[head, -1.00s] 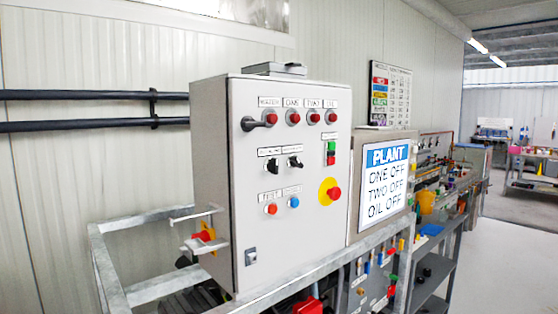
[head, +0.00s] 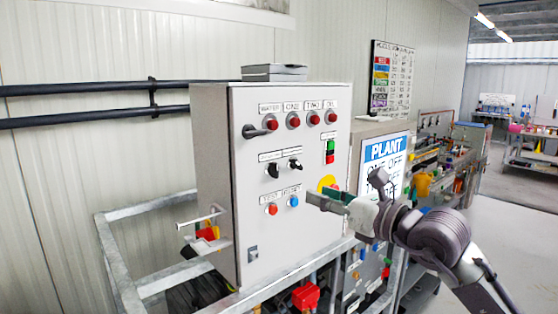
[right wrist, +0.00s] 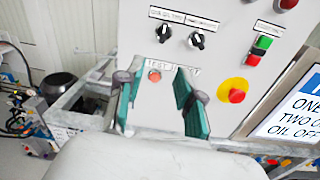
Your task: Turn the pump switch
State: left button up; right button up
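The grey control cabinet (head: 300,222) carries two black rotary switches, a left one (head: 273,170) and a right one (head: 295,165), under small labels too blurred to read. They also show in the right wrist view as the left knob (right wrist: 162,33) and the right knob (right wrist: 196,41). My right gripper (head: 328,200) is in front of the cabinet's right part, below and to the right of the switches. In the right wrist view its green-padded fingers (right wrist: 158,98) are spread with nothing between them, below the knobs. My left gripper is not in view.
Red lamps (head: 293,121) and a black handle (head: 255,131) sit above the switches. A red button (head: 272,209) and blue button (head: 293,202) sit below. The yellow-backed emergency stop (head: 327,183) is close to my right gripper. A metal frame (head: 122,280) surrounds the cabinet.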

aim_at(278, 170)
jog(key=shift+n+t, duration=0.3)
jog(key=shift+n, duration=0.1)
jog(key=p+x, duration=0.2)
jog(key=x, duration=0.2)
jog(key=r+p+x, duration=0.1)
jog(key=p+x, duration=0.1)
jog(key=x, duration=0.2)
jog(key=r+p+x, duration=0.1)
jog(key=p+x, duration=0.1)
jog(key=x, duration=0.2)
jog(key=shift+s, duration=0.1)
jog(key=shift+x, duration=0.75)
jog(key=shift+f, duration=0.15)
grip_shut()
